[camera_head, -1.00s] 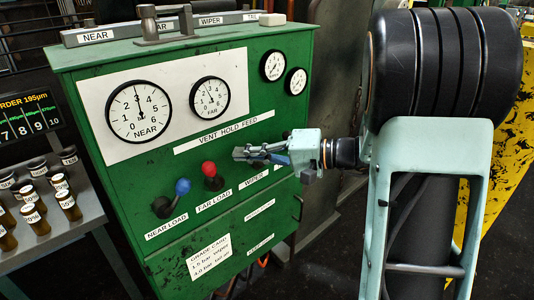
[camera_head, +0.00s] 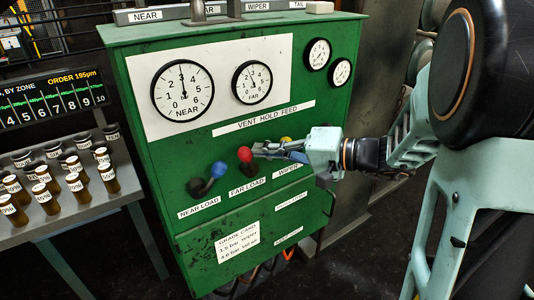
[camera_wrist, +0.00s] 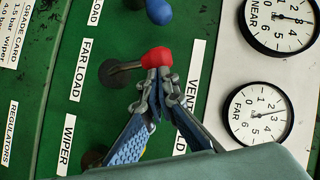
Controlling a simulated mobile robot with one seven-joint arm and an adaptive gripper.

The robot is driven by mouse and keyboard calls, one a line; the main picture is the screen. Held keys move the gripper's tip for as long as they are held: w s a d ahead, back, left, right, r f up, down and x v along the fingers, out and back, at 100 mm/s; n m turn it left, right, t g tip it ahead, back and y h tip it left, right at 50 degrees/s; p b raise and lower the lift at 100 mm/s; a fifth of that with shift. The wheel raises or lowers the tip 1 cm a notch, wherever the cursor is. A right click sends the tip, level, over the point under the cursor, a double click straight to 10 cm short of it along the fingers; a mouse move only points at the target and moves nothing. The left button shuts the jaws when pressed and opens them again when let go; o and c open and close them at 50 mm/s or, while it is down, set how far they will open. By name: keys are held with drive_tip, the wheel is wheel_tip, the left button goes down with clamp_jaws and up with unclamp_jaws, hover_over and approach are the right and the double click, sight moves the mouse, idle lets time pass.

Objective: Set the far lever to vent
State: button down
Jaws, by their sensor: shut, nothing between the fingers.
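The far lever has a red knob (camera_head: 245,154) on a dark stem above the FAR LOAD label (camera_head: 247,187) on the green panel. In the head view its knob stands above its pivot, leaning slightly left. In the wrist view the red knob (camera_wrist: 157,57) lies just beyond my fingertips. My gripper (camera_head: 257,150) is shut and empty, close on the right side of the knob; it also shows in the wrist view (camera_wrist: 158,87). I cannot tell whether it touches the knob. The VENT HOLD FEED strip (camera_head: 263,119) is above the levers, VENT at its left end.
The blue-knobbed near lever (camera_head: 218,169) stands to the left, leaning right. A yellow wiper knob (camera_head: 286,140) is partly hidden behind my gripper. The NEAR gauge (camera_head: 182,90) and FAR gauge (camera_head: 252,83) are above. A bench with several small bottles (camera_head: 75,182) stands left.

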drive_tip(key=shift+s+a+f+n+h+b, duration=0.15)
drive_tip(key=shift+s+a+n+h+b, duration=0.3)
drive_tip(key=shift+b, duration=0.5)
drive_tip(key=shift+s+a+f+n+h+b, duration=0.15)
drive_tip(key=shift+a+n+h+b, duration=0.3)
drive_tip(key=shift+b, duration=0.45)
drive_tip(key=shift+s+a+r, duration=0.15)
drive_tip(key=shift+r, duration=0.15)
